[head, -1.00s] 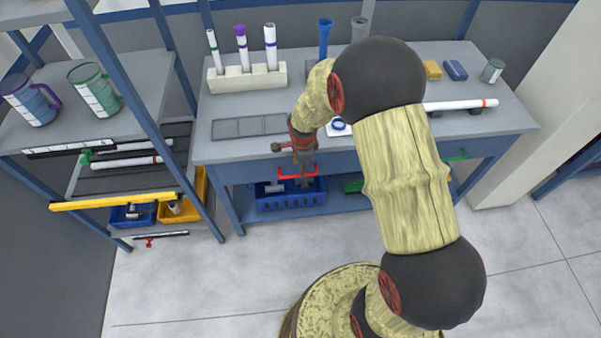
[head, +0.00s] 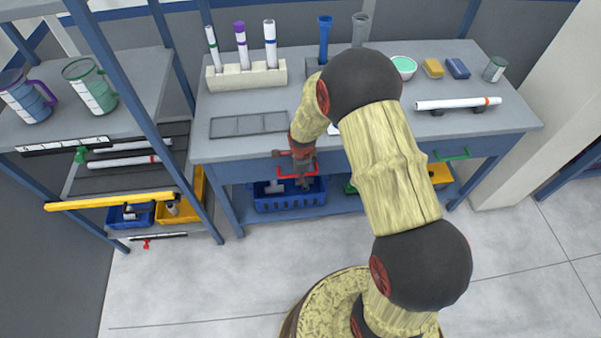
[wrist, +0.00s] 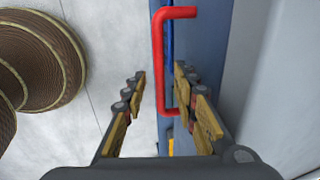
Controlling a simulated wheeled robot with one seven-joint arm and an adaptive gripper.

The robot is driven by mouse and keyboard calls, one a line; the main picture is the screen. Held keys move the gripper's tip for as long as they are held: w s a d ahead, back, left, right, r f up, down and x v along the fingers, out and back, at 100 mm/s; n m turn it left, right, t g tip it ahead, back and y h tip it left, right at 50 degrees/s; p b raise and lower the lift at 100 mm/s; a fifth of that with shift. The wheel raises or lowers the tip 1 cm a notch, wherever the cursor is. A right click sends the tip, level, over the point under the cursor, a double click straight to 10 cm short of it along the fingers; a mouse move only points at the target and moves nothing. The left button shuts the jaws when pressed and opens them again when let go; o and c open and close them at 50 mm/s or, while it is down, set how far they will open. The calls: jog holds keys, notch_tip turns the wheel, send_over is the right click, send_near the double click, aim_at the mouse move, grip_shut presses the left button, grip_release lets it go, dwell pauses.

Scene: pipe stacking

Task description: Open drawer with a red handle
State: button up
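The red handle (head: 296,176) is on the front of the left drawer of the blue-grey workbench (head: 380,143). In the head view that drawer looks shut, though my gripper hides part of its front. My gripper (head: 297,160) is at the handle. In the wrist view my gripper (wrist: 158,92) is open, with one finger on each side of the red handle (wrist: 161,60). The lower end of the handle lies between the fingers, with a visible gap to the left finger. Contact with the right finger is unclear.
A green handle (head: 453,154) is on the bench front to the right. A blue bin (head: 290,201) stands on the lower shelf under the red handle. A shelf rack with a yellow bar (head: 110,201) stands at the left. The floor (head: 200,285) in front is clear.

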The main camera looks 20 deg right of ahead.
grip_shut()
dwell(0.9)
